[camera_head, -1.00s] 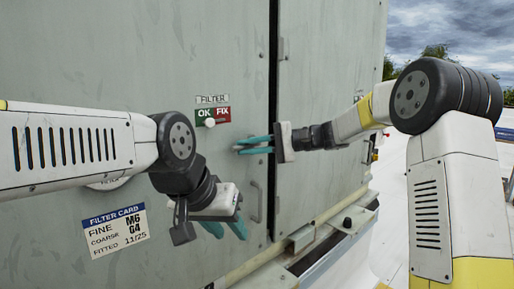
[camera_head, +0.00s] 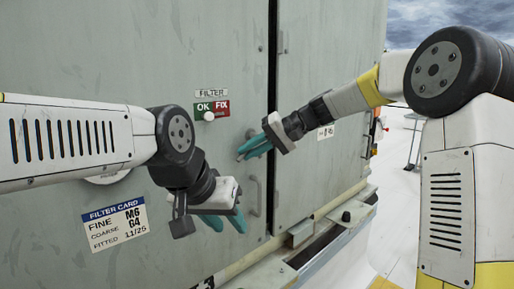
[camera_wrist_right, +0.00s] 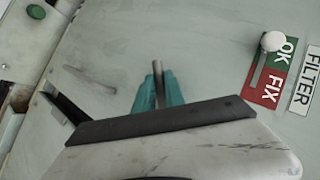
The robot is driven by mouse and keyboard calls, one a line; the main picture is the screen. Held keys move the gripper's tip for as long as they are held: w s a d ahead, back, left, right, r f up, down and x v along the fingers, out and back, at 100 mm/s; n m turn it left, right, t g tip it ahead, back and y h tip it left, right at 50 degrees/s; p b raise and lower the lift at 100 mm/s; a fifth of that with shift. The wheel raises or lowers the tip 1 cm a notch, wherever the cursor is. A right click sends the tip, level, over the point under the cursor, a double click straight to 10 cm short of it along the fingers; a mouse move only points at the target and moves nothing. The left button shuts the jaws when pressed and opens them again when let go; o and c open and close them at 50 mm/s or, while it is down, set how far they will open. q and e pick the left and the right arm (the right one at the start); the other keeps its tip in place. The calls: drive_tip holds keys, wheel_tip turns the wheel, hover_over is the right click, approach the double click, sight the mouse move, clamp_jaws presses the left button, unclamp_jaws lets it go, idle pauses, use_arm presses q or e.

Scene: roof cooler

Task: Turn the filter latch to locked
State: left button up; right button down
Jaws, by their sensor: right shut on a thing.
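The filter latch shows in the right wrist view as a thin grey bar (camera_wrist_right: 158,72) on the cabinet door. The teal fingers of my right gripper (camera_wrist_right: 158,88) are shut on it, one on each side. In the head view my right gripper (camera_head: 242,154) is tilted, fingers pointing down and left at the door; they hide most of the latch there. Above left is the FILTER sign with a green OK and a red FIX field (camera_head: 212,108); a white round knob (camera_head: 209,116) sits at their lower middle. My left gripper (camera_head: 226,222) is open and empty, lower down before the door.
A door handle (camera_head: 253,195) stands out just below my right gripper. A dark door gap (camera_head: 272,70) runs beside it. A filter card (camera_head: 116,224) is at lower left. A ledge (camera_head: 325,240) with a black knob runs along the cabinet's foot.

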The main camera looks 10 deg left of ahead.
drive_tip(key=shift+w+d+f+n+t+h, duration=0.4)
drive_tip(key=shift+w+n+t+h, duration=0.15)
drive_tip(key=shift+n+t+h, duration=0.35)
drive_tip(key=shift+w+d+f+n+t+h, duration=0.35)
drive_tip(key=shift+w+d+n+t+h, duration=0.15)
drive_tip(key=shift+t+h, duration=0.6)
drive_tip(key=shift+w+d+f+n+t+h, duration=0.4)
drive_tip(key=shift+w+n+t+h, duration=0.15)
drive_tip(key=shift+n+t+h, duration=0.45)
drive_tip(key=c, duration=1.4)
unclamp_jaws()
drive_tip(key=shift+w, duration=0.1)
drive_tip(key=v, duration=0.7)
drive_tip(key=shift+s+d+r, duration=0.15)
drive_tip(key=shift+s+d, duration=0.05)
drive_tip(key=shift+s, duration=0.1)
